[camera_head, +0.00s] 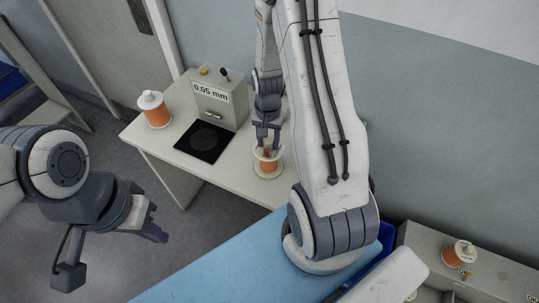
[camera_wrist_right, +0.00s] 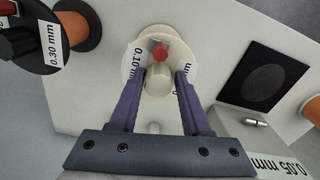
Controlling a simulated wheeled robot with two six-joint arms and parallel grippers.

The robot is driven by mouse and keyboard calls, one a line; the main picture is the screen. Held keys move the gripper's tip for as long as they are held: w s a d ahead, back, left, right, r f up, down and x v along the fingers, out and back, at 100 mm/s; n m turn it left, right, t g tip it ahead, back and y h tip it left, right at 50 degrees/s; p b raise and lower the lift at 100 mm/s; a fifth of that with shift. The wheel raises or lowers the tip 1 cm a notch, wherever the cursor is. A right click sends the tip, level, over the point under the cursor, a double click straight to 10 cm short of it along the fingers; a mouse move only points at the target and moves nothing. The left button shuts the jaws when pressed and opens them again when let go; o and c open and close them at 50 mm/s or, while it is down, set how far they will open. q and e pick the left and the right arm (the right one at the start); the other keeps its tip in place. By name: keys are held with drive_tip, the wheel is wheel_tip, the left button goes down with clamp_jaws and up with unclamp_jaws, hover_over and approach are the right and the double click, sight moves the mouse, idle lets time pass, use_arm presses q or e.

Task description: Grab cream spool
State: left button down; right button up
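A cream spool (camera_head: 268,164) wound with orange stands upright near the table's edge. In the right wrist view its round cream flange (camera_wrist_right: 186,56) carries a "0.10 mm" label, a red piece (camera_wrist_right: 160,50) and a pale central post (camera_wrist_right: 157,80). My right gripper (camera_head: 267,137) is directly above this spool, pointing down. In the wrist view, my right gripper's fingers (camera_wrist_right: 160,84) are apart on either side of the post, with gaps visible. My left gripper (camera_head: 152,230) hangs over the floor at lower left, away from the table; its finger opening is unclear.
A white-topped orange spool (camera_head: 155,110) stands at the table's left. A grey box marked "0.05 mm" (camera_head: 218,101) stands behind a black pad (camera_head: 204,142). Another spool (camera_head: 459,254) is on the right-hand surface. A black "0.30 mm" spool (camera_wrist_right: 28,45) shows in the wrist view.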

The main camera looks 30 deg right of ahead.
clamp_jaws()
idle(1.2)
